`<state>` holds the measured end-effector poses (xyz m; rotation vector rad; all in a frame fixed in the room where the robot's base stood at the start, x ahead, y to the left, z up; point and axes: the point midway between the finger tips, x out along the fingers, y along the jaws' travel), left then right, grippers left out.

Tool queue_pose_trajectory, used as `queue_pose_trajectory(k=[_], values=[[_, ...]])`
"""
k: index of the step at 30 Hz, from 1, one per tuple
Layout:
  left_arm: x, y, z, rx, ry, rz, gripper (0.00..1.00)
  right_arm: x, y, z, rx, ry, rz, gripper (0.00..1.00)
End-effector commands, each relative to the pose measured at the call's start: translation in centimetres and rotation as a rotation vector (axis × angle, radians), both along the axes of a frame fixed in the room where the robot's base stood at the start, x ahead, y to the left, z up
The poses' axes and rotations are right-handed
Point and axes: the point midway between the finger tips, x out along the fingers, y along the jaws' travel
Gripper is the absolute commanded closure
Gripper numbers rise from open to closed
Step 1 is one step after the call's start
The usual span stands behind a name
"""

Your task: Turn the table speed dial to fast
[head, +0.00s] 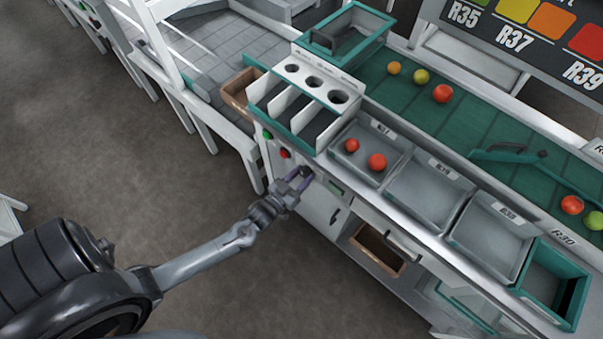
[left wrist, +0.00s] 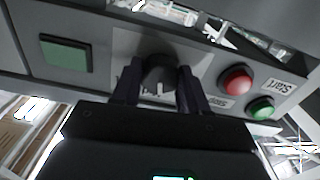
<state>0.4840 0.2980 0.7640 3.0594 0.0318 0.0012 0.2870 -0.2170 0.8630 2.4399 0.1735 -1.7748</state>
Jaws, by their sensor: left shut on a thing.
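The table speed dial (left wrist: 159,73) is a dark round knob on the grey front panel, in the middle of the left wrist view. My left gripper (left wrist: 160,92) is shut on the dial, with one finger on each side of it. Its white pointer mark shows between the fingers, but the labels around it are partly hidden, so I cannot tell the setting. In the head view my left gripper (head: 298,178) reaches the panel at the front of the bench and mostly hides the dial. My right gripper is not in view.
Beside the dial are a red button (left wrist: 235,80), a green button (left wrist: 261,108) and a green square (left wrist: 66,56). Above the panel stand grey trays (head: 430,190), one holding two red tomatoes (head: 376,162). A green belt (head: 480,118) carries several tomatoes. The floor at left is clear.

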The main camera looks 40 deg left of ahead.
Motion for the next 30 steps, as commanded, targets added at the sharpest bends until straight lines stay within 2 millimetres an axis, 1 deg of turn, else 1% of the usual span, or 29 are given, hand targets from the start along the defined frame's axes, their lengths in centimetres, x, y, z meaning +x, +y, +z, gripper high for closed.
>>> queue_pose_trajectory(k=[1, 9, 30], values=[[0.0, 0.0, 0.3, 0.044, 0.001, -0.001, 0.87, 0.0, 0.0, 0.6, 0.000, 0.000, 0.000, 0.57], [0.0, 0.1, 0.3, 0.301, 0.006, -0.001, 0.87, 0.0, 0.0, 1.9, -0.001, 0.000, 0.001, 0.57], [0.0, 0.1, 0.2, 0.939, 0.019, 0.000, 0.87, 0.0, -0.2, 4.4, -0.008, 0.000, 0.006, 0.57]])
